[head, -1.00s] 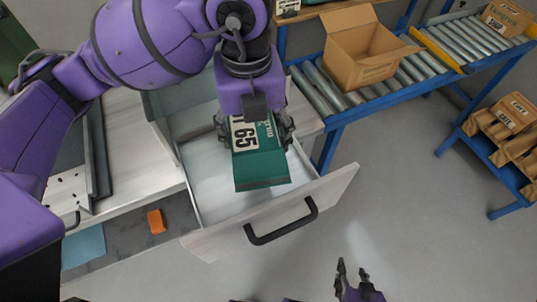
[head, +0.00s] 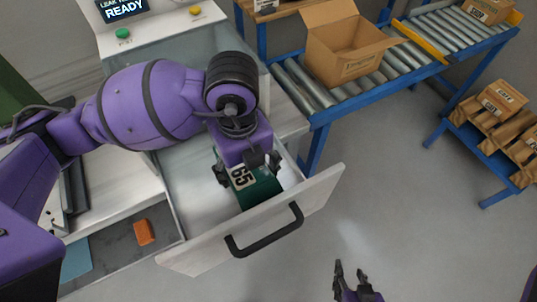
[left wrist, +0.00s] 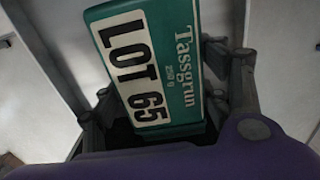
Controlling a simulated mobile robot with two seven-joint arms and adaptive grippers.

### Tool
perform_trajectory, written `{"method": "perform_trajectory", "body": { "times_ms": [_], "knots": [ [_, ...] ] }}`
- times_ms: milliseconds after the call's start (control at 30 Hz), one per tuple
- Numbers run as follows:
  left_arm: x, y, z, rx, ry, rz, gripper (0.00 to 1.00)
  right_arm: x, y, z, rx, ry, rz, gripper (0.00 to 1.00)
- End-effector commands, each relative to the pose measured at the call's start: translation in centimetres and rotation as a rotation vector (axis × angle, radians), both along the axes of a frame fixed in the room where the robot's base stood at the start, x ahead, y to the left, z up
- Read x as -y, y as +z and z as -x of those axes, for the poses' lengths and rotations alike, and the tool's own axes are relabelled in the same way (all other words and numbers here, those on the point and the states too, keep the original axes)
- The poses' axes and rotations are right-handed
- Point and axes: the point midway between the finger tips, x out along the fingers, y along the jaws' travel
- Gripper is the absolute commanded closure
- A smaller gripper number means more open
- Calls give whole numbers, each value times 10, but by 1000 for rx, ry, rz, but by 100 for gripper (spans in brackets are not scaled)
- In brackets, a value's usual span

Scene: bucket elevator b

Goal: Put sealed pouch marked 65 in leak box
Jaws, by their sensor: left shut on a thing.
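The green pouch marked 65 (head: 256,188) is inside the open drawer of the leak box (head: 185,205), low between its walls in the head view. My left gripper (head: 247,175) is shut on the pouch and reaches down into the drawer. In the left wrist view the pouch (left wrist: 145,70) shows its white label reading LOT 65, between the fingers. Whether the pouch touches the drawer floor cannot be told. My right gripper (head: 350,278) is at the bottom of the head view, away from the drawer, with its fingers apart and nothing between them.
The drawer front has a black handle (head: 265,236). The tester's screen (head: 122,8) reads READY, above a green button (head: 123,33) and a yellow button (head: 195,11). An open carton (head: 345,52) stands on the roller conveyor. An orange block (head: 144,232) lies left of the drawer.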

Motion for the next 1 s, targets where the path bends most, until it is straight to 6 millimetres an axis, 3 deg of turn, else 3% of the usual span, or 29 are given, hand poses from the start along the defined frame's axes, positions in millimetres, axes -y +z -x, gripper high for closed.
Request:
{"method": "perform_trajectory", "body": {
  "times_ms": [333, 733, 767, 800, 900, 1000],
  "knots": [
    [-1, -44, 1, -4, 1, -1, 48, 1, -4, 2, -4, 7, 5, 60],
    [-1, -49, 1, -1, 1, -1, 48, 2, -6, 2, -7, 8, 6, 60],
    [-1, -49, 0, -1, 1, -1, 27, 2, -6, 2, -7, 8, 6, 60],
    [-1, -48, 0, -1, 1, -1, 22, 2, -6, 3, -8, 8, 6, 60],
    [-1, -48, 0, -1, 1, -1, 13, 2, -7, 3, -10, 8, 6, 60],
    [-1, -48, 1, -1, 1, -1, 13, 2, -8, 4, -11, 8, 6, 60]
  ]
}}
